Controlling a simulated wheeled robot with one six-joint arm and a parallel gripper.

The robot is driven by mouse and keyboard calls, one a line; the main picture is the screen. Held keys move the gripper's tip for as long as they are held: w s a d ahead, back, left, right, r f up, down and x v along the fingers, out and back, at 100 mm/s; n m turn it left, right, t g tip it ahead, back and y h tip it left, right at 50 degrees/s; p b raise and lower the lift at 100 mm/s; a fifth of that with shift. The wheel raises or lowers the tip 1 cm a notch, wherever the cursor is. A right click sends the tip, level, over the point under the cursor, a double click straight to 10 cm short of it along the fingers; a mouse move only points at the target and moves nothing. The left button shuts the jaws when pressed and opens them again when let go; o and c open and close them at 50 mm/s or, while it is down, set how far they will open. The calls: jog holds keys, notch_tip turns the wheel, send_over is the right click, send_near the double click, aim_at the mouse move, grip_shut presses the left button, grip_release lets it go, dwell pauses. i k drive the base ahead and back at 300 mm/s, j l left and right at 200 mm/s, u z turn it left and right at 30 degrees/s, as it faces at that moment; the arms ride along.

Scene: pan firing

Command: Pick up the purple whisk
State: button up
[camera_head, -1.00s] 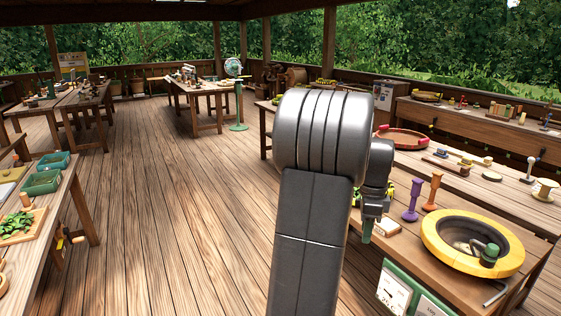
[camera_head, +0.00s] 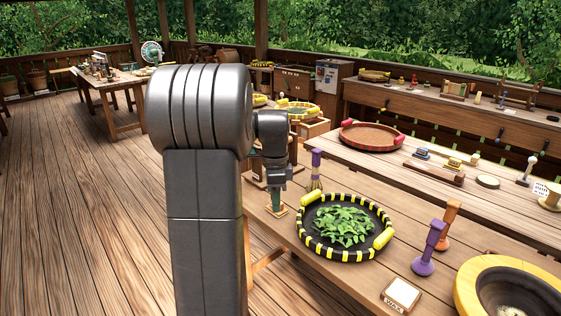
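The purple whisk (camera_head: 317,158) stands upright on the wooden table, purple handle up and tan bristles down, just behind the black-and-yellow pan of green leaves. My gripper (camera_head: 275,199) points down at the table's left edge, to the left of the whisk and apart from it. A small green and tan piece (camera_head: 277,211) shows right at its tip; I cannot tell whether it is held or lies behind. The fingers are too small to read as open or shut. A second purple-handled tool (camera_head: 430,248) with a broad round foot stands at the front right.
The pan of leaves (camera_head: 309,240) lies right in front of the whisk. An orange tool (camera_head: 447,225), a wax block (camera_head: 401,294) and a yellow-rimmed basin (camera_head: 467,290) are at right. A red-brown tray (camera_head: 350,137) sits farther back. Bare tabletop lies right of the pan.

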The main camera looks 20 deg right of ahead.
aim_at(314, 183)
jog(key=i+z, duration=0.2)
jog(key=i, duration=0.2)
jog(key=i+j+z, duration=0.2)
jog(key=i, duration=0.25)
jog(key=i+j+z, duration=0.25)
jog(key=i, duration=0.15)
jog(key=i+j+z, duration=0.2)
jog(key=i, duration=0.2)
jog(key=i+j+z, duration=0.3)
jog(key=i+z, duration=0.15)
jog(key=i+j+z, duration=0.35)
jog(key=z, duration=0.15)
